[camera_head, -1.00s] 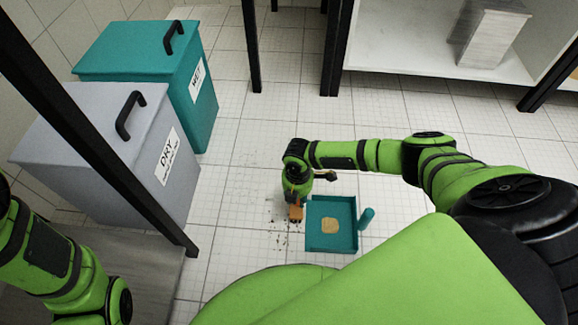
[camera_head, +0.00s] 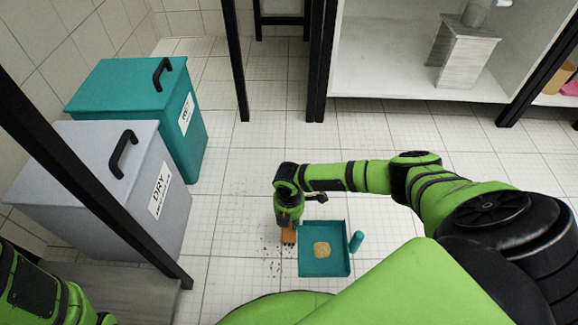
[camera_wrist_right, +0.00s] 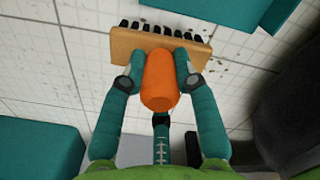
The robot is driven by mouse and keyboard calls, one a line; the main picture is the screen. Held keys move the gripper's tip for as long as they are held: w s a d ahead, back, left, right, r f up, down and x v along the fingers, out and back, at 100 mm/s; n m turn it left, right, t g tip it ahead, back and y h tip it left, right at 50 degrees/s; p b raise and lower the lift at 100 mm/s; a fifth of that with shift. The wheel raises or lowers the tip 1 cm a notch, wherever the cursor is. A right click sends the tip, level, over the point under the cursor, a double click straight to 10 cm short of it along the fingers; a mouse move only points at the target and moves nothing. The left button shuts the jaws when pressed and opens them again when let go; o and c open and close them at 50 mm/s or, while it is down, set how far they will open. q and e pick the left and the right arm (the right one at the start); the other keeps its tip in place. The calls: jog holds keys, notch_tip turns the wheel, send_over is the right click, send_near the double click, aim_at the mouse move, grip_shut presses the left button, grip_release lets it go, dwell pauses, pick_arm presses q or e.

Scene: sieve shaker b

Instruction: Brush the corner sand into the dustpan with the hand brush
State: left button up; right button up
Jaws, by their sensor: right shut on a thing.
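The teal dustpan (camera_head: 309,268) lies on the tiled floor with a small tan sand pile (camera_head: 321,249) in it. Its round handle (camera_head: 356,241) sticks out at the right. Dark sand grains (camera_head: 270,250) are scattered on the floor left of the pan. My right gripper (camera_wrist_right: 160,68) is shut on the hand brush, whose orange handle (camera_wrist_right: 160,82) and wooden head (camera_wrist_right: 125,43) with black bristles show in the right wrist view. In the head view the brush (camera_head: 289,237) is just left of the pan, partly hidden by the gripper. My left gripper is out of view.
A grey DRY bin (camera_head: 90,160) and a teal bin (camera_head: 125,90) stand at the left. A black post (camera_head: 110,215) stands in front of them. White shelving (camera_head: 400,80) is at the back right. Open floor lies behind the pan.

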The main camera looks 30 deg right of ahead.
jog(key=w+a+b, duration=0.4)
jog(key=w+a, duration=0.3)
jog(key=a, duration=0.3)
jog(key=shift+f+b, duration=0.15)
jog(key=shift+b, duration=0.15)
jog(key=shift+a, duration=0.1)
jog(key=shift+s+f+b, duration=0.1)
jog(key=shift+f+b, duration=0.8)
jog(key=shift+f, duration=0.35)
